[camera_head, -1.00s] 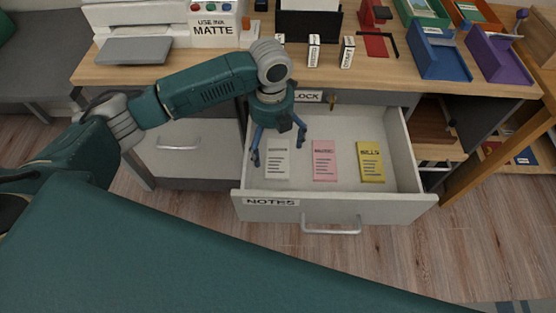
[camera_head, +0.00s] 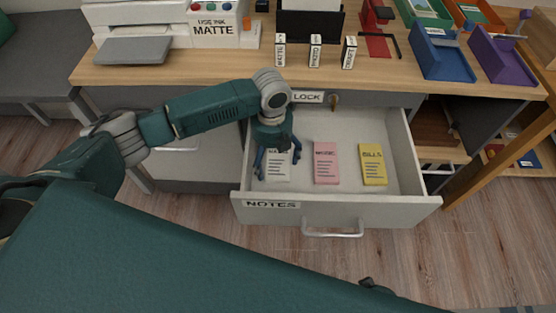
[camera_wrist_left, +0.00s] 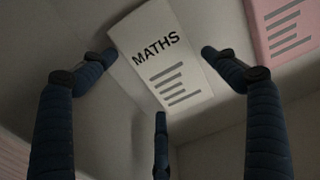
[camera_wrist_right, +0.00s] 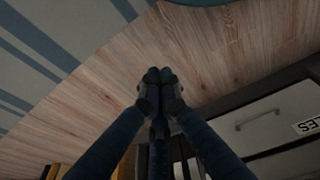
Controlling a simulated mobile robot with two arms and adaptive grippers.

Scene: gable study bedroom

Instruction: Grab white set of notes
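The white set of notes (camera_head: 278,174), headed MATHS in the left wrist view (camera_wrist_left: 168,58), lies flat at the left of the open drawer labelled NOTES (camera_head: 330,208). My left gripper (camera_head: 277,164) is down in the drawer over these notes. Its three fingers (camera_wrist_left: 158,75) are spread open around the notes, with nothing held; contact cannot be told. The gripper partly hides the top of the notes in the head view. My right gripper (camera_wrist_right: 158,78) has its fingertips together, empty, above the wooden floor.
Pink notes (camera_head: 326,163) and yellow notes (camera_head: 372,165) lie to the right in the same drawer. The drawer's front and side walls surround the left gripper. The desk (camera_head: 190,68) above holds a printer, small boxes and trays.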

